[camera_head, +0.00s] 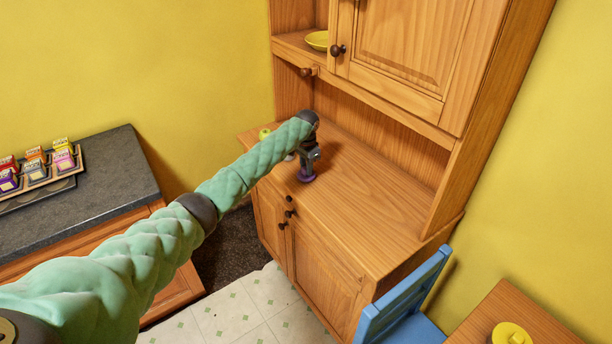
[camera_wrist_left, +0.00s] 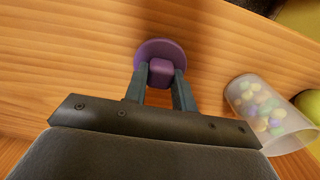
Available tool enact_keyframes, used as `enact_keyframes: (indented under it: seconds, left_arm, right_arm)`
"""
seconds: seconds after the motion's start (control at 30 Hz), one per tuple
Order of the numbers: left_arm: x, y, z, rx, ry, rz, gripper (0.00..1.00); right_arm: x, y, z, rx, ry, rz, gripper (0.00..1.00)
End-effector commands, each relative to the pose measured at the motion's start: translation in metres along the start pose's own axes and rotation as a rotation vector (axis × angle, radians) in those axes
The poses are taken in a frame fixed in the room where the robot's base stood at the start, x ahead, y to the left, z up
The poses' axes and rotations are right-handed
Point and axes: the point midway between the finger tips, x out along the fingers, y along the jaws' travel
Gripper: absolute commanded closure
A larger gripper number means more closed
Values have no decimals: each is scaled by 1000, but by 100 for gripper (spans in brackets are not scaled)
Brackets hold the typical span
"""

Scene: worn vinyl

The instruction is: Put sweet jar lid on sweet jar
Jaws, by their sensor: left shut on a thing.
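The sweet jar lid (camera_wrist_left: 152,47) is a purple disc with a rounded knob in the left wrist view. My left gripper (camera_wrist_left: 161,76) is shut on that knob. In the head view my left gripper (camera_head: 308,166) points down at the hutch counter with the purple lid (camera_head: 306,178) under it, near the counter's front edge. I cannot tell whether the lid touches the wood. The sweet jar (camera_wrist_left: 272,118) is clear, holds pastel sweets, and stands right of the gripper in the wrist view, apart from the lid. My arm mostly hides it in the head view. My right gripper is not in view.
A yellow-green round thing (camera_wrist_left: 309,105) is beside the jar. The wooden hutch (camera_head: 375,215) has bare counter to the right of the gripper and an upper cabinet (camera_head: 405,50) above. A blue chair (camera_head: 405,305) stands front right. A grey counter (camera_head: 95,195) with small cartons is left.

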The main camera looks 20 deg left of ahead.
Motion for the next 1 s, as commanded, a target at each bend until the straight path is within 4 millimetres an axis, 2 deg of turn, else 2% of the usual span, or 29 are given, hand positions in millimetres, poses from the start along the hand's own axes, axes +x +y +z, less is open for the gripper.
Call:
enact_keyframes:
  seconds: [0.43,1.0]
  left_arm:
    - [-3,0,0,0,0,0,100]
    - [-26,0,0,0,0,0,100]
  right_arm:
    - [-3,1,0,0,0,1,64]
    - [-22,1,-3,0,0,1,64]
